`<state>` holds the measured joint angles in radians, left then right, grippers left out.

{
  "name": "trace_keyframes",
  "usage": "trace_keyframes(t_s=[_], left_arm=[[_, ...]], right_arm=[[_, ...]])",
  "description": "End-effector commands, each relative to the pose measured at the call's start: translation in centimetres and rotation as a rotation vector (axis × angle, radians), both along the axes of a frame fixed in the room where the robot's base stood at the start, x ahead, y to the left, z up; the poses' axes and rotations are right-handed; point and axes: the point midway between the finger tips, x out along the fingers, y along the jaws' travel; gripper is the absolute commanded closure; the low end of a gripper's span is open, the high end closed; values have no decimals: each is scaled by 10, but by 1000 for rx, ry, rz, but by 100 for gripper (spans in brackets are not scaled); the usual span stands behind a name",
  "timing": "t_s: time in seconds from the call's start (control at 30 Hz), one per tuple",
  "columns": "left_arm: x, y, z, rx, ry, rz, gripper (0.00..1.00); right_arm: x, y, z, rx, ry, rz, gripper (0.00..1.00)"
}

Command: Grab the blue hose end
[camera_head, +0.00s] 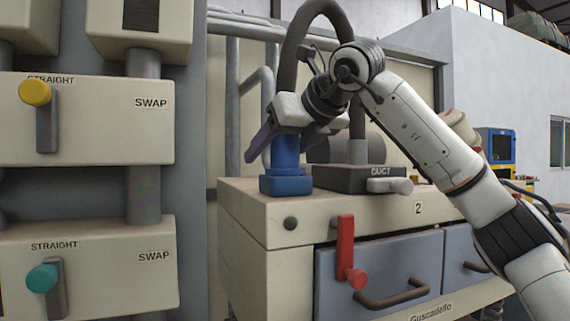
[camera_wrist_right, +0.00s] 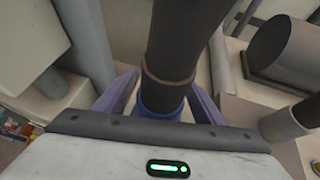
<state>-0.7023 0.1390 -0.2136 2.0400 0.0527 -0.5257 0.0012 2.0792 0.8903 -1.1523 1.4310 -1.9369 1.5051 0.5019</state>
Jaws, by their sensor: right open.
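The blue hose end (camera_head: 286,150) stands upright on a blue square base (camera_head: 286,185) at the left corner of the cream cabinet. In the right wrist view its blue collar (camera_wrist_right: 160,112) shows partly, below the dark hose (camera_wrist_right: 178,45). My right gripper (camera_head: 265,150) is at the hose end, with one purple finger seen on its left. In the right wrist view the open purple fingers (camera_wrist_right: 163,95) lie on both sides of the hose. A gap shows on the right; contact on the left is unclear. My left gripper is not in view.
A dark block marked DUCT (camera_head: 355,178) with a pale handle sits right of the blue base. Panels with a yellow knob (camera_head: 35,92) and teal knob (camera_head: 42,278) stand at left.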

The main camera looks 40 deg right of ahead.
Motion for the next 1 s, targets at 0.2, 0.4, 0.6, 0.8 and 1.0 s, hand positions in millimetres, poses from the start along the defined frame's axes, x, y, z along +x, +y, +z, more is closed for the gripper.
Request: trace_keyframes(t_s=[0.2, 0.4, 0.6, 0.8, 1.0], left_arm=[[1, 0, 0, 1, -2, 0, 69], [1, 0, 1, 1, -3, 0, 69], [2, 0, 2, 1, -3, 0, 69], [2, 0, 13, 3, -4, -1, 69], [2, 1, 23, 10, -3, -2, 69]], right_arm=[[0, 0, 0, 0, 1, 0, 68], [0, 0, 1, 0, -2, 1, 89], [-1, 0, 6, 1, -3, 0, 89], [0, 1, 41, 2, -5, 1, 89], [0, 2, 80, 2, -3, 2, 89]])
